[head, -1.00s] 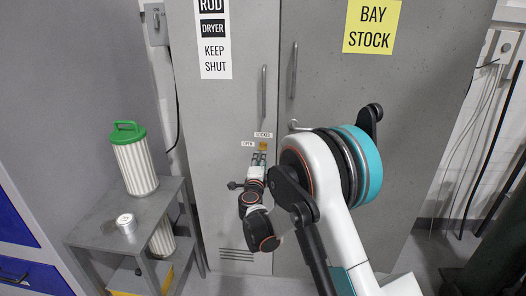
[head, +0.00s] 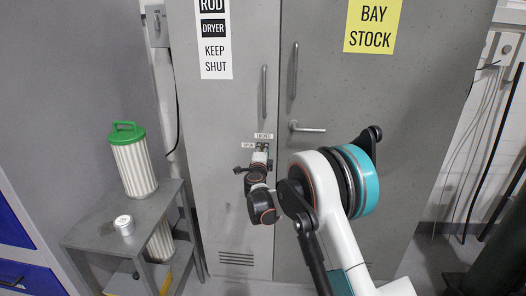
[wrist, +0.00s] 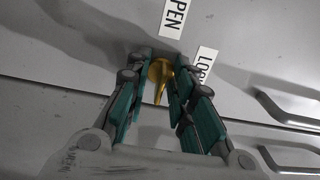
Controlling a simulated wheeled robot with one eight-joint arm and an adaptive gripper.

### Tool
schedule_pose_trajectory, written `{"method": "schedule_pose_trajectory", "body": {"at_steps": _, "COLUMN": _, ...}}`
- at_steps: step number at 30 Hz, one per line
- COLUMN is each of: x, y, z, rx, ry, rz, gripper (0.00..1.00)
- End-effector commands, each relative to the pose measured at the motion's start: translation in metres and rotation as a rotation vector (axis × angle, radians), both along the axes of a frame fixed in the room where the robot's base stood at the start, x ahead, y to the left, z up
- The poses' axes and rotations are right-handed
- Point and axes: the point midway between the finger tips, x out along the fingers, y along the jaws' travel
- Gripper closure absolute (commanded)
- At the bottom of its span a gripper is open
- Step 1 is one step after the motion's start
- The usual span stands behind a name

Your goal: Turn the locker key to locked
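The brass locker key (wrist: 159,78) sits in the grey locker door, between the OPEN label (wrist: 173,17) and the LOCKED label (wrist: 205,65). In the wrist view its narrow part points down the picture, toward my palm. My gripper (wrist: 161,75) has its two teal-padded fingers on either side of the key. Gaps show between the fingers and the key's narrow part, so it looks open and not clamped. In the head view my gripper (head: 262,149) is at the door just below the labels and largely hides the key.
The grey locker (head: 225,110) has two upright handles and a lever handle (head: 307,127) right of the key. Floor shows below the locker.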

Motion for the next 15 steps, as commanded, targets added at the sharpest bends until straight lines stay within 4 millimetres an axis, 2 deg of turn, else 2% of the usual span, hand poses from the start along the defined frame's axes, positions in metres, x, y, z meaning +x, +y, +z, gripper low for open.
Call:
{"method": "schedule_pose_trajectory", "body": {"at_steps": 1, "x": -0.0001, "y": 0.0, "z": 0.0, "rx": 0.0, "ry": 0.0, "rz": 0.0, "gripper": 0.95}}
{"method": "schedule_pose_trajectory", "body": {"at_steps": 2, "x": -0.0001, "y": 0.0, "z": 0.0, "rx": 0.0, "ry": 0.0, "rz": 0.0, "gripper": 1.0}}
{"method": "schedule_pose_trajectory", "body": {"at_steps": 15, "x": -0.0003, "y": 0.0001, "z": -0.0004, "rx": 0.032, "ry": -0.001, "rz": 0.0, "gripper": 1.0}}
